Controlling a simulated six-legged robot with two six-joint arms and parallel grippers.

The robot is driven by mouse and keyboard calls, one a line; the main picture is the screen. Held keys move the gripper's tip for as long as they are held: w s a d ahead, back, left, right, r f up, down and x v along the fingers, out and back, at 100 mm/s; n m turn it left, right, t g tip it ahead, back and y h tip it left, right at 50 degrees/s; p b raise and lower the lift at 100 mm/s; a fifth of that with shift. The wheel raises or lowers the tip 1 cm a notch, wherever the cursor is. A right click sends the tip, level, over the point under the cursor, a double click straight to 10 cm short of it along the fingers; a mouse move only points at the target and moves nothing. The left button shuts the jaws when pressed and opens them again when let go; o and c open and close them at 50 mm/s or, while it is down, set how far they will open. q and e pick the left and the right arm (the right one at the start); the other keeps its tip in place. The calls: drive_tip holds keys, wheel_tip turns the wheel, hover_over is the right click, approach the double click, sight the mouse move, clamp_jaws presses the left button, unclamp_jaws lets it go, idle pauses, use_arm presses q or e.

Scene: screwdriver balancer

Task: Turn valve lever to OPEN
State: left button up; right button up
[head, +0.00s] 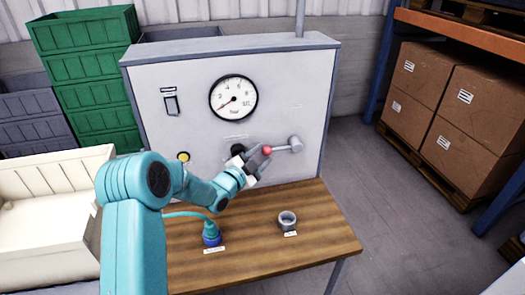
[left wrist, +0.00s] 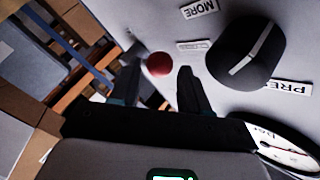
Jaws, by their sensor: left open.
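The valve lever (head: 282,149) sits on the front of the grey panel, right of centre. It lies nearly level, with a red ball at its left end and a grey hub (head: 295,144) at its right. My left gripper (head: 261,160) is open at the red ball. In the left wrist view, the red ball (left wrist: 159,64) shows between the two fingertips of the gripper (left wrist: 160,80), with gaps on both sides. I cannot tell how deep it sits between them. No OPEN marking is readable. My right gripper is not in view.
A black knob (head: 238,150) sits close left of the lever, under a gauge (head: 233,98); the knob (left wrist: 245,55) looms near the fingers in the wrist view. A wooden table (head: 265,262) below carries a blue hose fitting (head: 211,235) and a grey ring (head: 287,220).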

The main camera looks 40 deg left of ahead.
use_arm(q)
drive_tip(key=shift+w, duration=0.75)
clamp_jaws()
drive_tip(key=shift+r, duration=0.1)
